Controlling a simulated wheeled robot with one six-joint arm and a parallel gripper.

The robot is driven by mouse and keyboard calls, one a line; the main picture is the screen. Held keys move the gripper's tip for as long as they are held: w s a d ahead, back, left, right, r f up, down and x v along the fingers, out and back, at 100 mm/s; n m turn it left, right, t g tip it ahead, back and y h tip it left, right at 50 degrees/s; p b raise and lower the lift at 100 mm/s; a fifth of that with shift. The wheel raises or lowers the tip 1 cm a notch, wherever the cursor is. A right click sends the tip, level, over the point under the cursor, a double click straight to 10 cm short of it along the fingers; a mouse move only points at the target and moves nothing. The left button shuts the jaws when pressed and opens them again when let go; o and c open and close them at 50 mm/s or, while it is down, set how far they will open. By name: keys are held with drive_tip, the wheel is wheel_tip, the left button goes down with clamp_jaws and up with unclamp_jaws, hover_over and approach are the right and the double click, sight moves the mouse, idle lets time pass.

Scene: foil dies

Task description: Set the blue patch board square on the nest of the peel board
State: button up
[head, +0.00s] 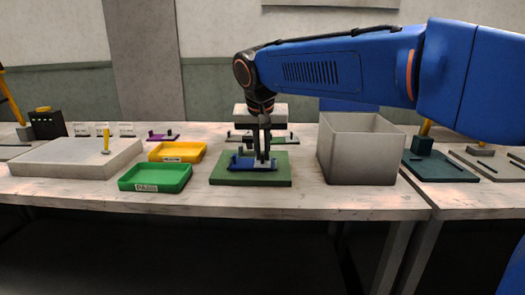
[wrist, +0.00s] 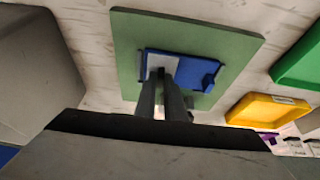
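The peel board appears to be the green board (head: 225,180), flat on the bench in front of me; it also fills the upper middle of the wrist view (wrist: 128,40). The blue patch board (head: 238,164) lies over its middle. In the wrist view the blue patch board (wrist: 190,72) shows a grey area on its left and a raised blue block on its right. My gripper (head: 265,158) points down at the patch board. Its fingertips (wrist: 160,74) are close together over the grey area. Whether they hold anything there is hidden, as is the nest.
A grey open bin (head: 360,160) stands close on the right. A green tray (head: 155,178) and a yellow tray (head: 178,152) lie to the left. A pale slab (head: 75,157) is farther left. Small purple (head: 163,136) and green boards sit behind.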

drive_tip(key=shift+o, duration=1.2)
drive_tip(key=shift+r, duration=0.2)
drive_tip(key=v, duration=1.2)
